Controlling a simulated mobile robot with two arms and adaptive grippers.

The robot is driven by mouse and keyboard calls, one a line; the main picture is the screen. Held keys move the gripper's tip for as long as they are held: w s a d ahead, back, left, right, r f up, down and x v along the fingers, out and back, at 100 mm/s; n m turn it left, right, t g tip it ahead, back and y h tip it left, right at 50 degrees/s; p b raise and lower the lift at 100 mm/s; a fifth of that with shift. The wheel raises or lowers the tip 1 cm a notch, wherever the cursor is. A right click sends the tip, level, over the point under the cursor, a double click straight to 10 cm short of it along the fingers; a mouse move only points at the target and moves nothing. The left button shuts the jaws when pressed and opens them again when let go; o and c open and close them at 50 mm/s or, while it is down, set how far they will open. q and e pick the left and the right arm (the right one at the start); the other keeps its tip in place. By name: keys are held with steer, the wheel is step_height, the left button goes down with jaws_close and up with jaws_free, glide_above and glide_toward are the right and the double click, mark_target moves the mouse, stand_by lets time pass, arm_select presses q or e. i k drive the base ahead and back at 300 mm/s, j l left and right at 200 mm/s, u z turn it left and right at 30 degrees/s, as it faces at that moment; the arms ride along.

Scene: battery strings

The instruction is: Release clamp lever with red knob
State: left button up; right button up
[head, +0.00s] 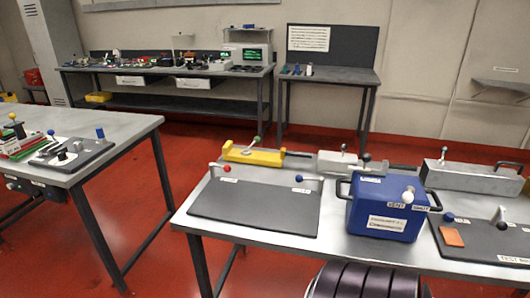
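A lever with a red knob (227,168) stands at the back left corner of a dark flat board (255,213) on the near table. Its arm points left to a small pivot, and a small label sits by it. A second lever with a blue knob (299,178) stands at the board's back right corner. The picture is too small to tell whether the red-knob lever presses on anything. Neither of my grippers is in the head view.
Right of the board stands a blue box (388,208) with a white-knobbed lever. Behind are a yellow fixture (252,155) and a grey fixture (470,178). A dark panel (480,240) lies at the right. Another table (130,125) stands left, with red floor between.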

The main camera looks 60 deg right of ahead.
mark_target(227, 168)
steer(key=z, duration=1.65)
